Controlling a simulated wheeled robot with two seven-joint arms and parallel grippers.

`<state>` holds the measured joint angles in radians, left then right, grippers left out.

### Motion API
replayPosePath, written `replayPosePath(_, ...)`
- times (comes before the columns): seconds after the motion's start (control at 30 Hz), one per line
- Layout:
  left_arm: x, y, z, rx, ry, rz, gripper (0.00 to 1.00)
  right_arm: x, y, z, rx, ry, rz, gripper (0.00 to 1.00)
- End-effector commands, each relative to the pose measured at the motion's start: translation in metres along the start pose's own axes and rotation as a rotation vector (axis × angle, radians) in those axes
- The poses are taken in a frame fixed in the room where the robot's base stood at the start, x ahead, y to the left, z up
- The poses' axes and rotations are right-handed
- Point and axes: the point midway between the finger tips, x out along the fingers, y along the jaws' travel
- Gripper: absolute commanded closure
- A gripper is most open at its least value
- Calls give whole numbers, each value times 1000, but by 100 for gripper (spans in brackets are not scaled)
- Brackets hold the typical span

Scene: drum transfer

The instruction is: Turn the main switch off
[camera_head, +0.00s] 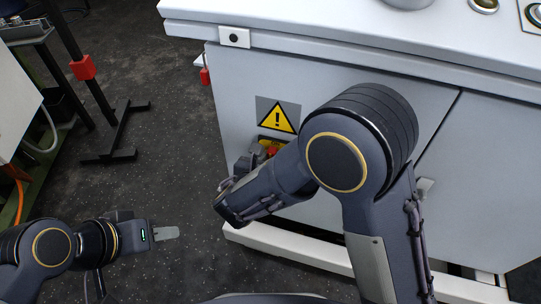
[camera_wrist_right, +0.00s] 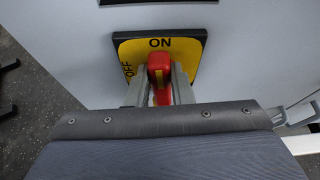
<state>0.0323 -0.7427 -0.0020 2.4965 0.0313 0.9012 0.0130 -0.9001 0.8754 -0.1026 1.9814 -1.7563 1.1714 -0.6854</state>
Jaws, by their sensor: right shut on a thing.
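The main switch has a red handle (camera_wrist_right: 159,64) on a yellow plate (camera_wrist_right: 190,50) with a dark frame, on the front of the white cabinet. ON is printed at the top of the plate and OFF at its left side. The handle stands upright, its top pointing at ON. My right gripper (camera_wrist_right: 161,82) is shut on the red handle, one finger on each side; its lower part is partly hidden. In the head view the switch (camera_head: 271,151) is partly covered by my right arm. My left gripper (camera_head: 166,233) hangs over the floor at lower left, away from the cabinet, its finger gap not visible.
A yellow warning sign (camera_head: 277,117) sits just above the switch on the cabinet door (camera_head: 235,85). The white worktop (camera_head: 330,30) overhangs the door. A dark stand (camera_head: 117,130) is at left. The floor (camera_head: 180,180) between stand and cabinet is clear.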

Motion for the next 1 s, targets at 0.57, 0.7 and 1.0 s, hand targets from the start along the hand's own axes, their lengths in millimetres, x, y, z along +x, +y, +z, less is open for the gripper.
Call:
replayPosePath(0.57, -63, 29, -32, 0, 0, 0, 64, -1, 14, 2, -450, -1, -184, 100)
replayPosePath(0.7, -73, 33, -37, 0, 0, 0, 64, 0, 17, -2, -572, -1, -236, 100)
replayPosePath(1.0, -86, 40, -44, 0, 0, 0, 64, 3, 22, -8, -834, -2, -345, 100)
